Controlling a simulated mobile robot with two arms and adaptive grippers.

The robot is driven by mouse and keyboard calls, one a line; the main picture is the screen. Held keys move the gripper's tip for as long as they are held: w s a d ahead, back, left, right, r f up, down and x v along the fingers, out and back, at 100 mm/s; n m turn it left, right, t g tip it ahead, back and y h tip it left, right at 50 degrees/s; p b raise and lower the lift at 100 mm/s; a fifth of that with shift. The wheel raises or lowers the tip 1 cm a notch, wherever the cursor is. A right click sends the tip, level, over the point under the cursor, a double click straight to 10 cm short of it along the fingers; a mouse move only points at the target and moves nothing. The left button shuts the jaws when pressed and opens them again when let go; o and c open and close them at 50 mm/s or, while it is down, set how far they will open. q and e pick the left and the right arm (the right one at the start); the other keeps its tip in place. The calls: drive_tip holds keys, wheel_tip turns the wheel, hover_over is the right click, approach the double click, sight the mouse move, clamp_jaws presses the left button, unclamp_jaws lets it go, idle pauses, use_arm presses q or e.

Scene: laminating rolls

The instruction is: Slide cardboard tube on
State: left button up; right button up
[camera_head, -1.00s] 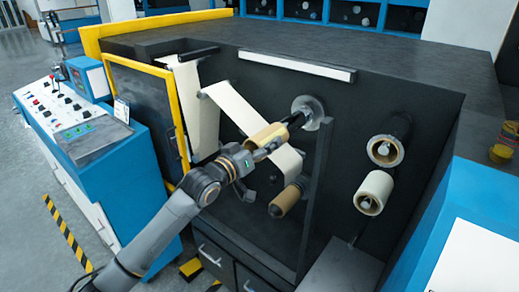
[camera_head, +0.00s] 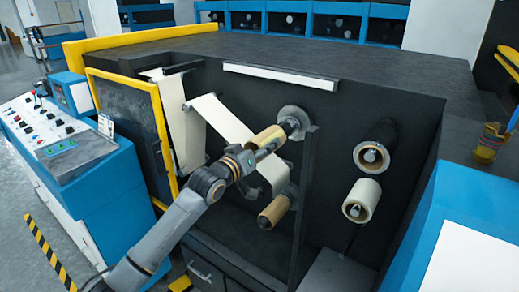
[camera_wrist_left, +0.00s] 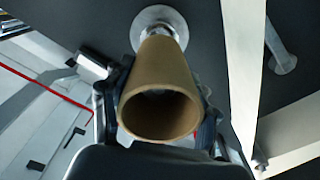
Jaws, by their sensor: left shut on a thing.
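A brown cardboard tube (camera_head: 265,139) is held in front of the dark machine face, in line with a spindle (camera_head: 290,127) that has a round grey flange (camera_head: 296,116). My left gripper (camera_head: 257,149) is shut on the tube. In the left wrist view the tube (camera_wrist_left: 160,90) lies between the two dark fingers (camera_wrist_left: 160,100), its open near end towards the camera. The flange (camera_wrist_left: 160,20) is just behind the tube's far end. The tube's far end is close to the flange; how far it covers the spindle is hidden. My right gripper is not in view.
A pale web (camera_head: 222,120) runs down behind my left gripper to a lower brown roll (camera_head: 274,210). Two more rolls (camera_head: 371,157) (camera_head: 361,200) stick out at the right. A yellow-framed door (camera_head: 130,130) stands open at the left, beside a blue control console (camera_head: 80,170).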

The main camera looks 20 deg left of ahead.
use_arm(q)
drive_tip(key=shift+b+x, duration=0.5)
drive_tip(key=shift+x, duration=1.35)
drive_tip(key=shift+b+x, duration=0.6)
drive_tip(key=shift+x, duration=0.65)
drive_tip(key=o, duration=1.2)
drive_tip(key=shift+s, duration=0.1)
